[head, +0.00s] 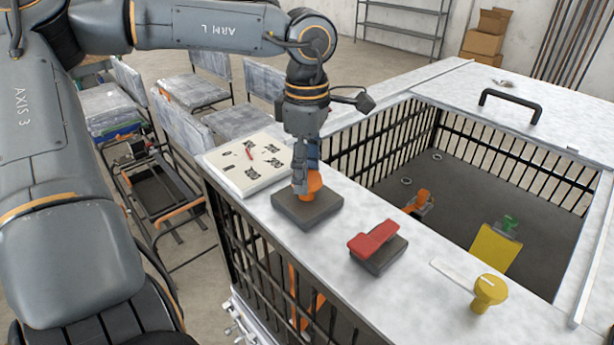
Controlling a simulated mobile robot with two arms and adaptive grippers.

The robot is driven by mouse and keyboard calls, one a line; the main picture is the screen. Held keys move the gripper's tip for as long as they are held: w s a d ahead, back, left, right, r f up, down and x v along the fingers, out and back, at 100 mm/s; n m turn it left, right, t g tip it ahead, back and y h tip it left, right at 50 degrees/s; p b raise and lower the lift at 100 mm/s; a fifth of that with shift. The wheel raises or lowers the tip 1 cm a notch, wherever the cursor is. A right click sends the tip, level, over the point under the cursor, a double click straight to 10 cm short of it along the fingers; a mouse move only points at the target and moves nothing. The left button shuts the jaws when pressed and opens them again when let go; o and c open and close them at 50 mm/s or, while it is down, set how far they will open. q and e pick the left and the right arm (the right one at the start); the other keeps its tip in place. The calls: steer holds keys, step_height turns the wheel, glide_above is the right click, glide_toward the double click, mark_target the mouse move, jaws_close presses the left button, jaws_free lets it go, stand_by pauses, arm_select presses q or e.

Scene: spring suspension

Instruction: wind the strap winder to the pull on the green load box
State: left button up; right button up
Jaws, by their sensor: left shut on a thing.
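My left gripper (302,190) points straight down over the near rim of the cage. It is shut on an orange knob (314,184) that stands on a dark square base (307,208); this may be the strap winder. The fingers hide part of the knob. A small green piece (510,224) is on the cage floor beside a yellow panel (489,250); I cannot tell if it belongs to the green load box. An orange piece (420,202) also sits on the cage floor. My right gripper is not in view.
A white card with black marks and a red pointer (249,153) lies left of the base. A red lever (373,240) and a yellow knob (489,291) stand along the rim to the right. The lid (540,120) has a black handle. Chairs stand behind left.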

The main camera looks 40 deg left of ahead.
arm_select(q)
steer(key=shift+m, duration=0.5)
steer(key=o, duration=1.1)
steer(key=shift+o, duration=0.2)
step_height(320, 180, up, 12)
